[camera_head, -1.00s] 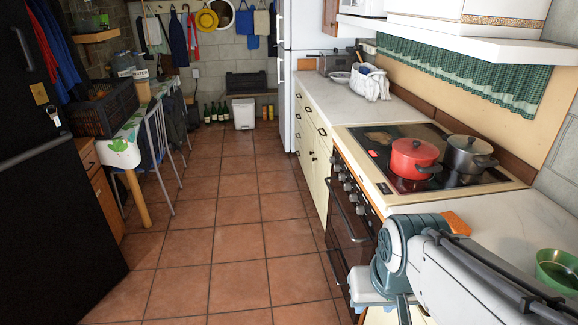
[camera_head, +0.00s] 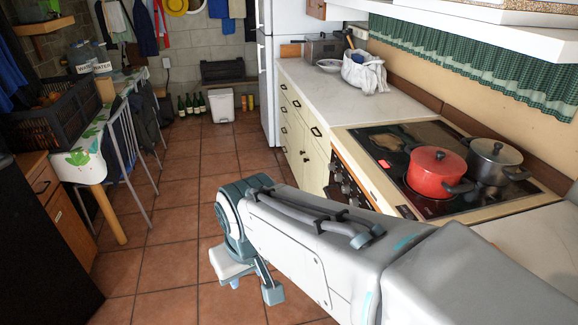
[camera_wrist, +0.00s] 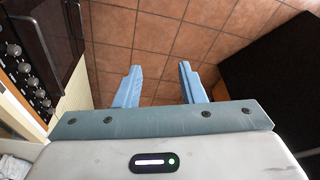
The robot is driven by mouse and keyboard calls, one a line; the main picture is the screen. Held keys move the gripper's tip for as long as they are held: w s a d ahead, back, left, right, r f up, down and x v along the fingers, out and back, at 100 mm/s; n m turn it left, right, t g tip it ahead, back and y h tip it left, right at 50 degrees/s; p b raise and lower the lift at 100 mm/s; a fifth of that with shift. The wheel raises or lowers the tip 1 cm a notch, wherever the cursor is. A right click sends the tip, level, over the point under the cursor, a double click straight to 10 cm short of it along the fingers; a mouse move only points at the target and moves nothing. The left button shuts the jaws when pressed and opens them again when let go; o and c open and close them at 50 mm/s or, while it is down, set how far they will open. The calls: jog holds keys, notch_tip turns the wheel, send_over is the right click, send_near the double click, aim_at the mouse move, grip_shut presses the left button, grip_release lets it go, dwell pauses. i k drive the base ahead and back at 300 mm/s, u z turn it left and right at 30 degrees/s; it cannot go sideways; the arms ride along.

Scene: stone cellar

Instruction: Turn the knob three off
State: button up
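The stove (camera_head: 380,196) stands at the right in the head view, with a row of knobs (camera_head: 345,188) on its front, partly hidden by my arm. In the wrist view several round, light knobs (camera_wrist: 32,81) run down the dark stove front at the left edge. I cannot tell which one is knob three or how it is set. My gripper (camera_wrist: 158,72) is open and empty, its two blue fingers apart over the tiled floor, to the right of the knobs and not touching them. In the head view it hangs over the floor in front of the stove.
A red pot (camera_head: 437,178) and a dark pot (camera_head: 493,165) stand on the cooktop. The oven door (camera_wrist: 55,30) shows in the wrist view. A table with a black crate (camera_head: 50,118) stands at the left. The floor between is clear.

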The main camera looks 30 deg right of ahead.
aim_at(345, 189)
jog(key=z, duration=0.5)
jog(key=i, duration=1.05)
jog(key=z, duration=0.8)
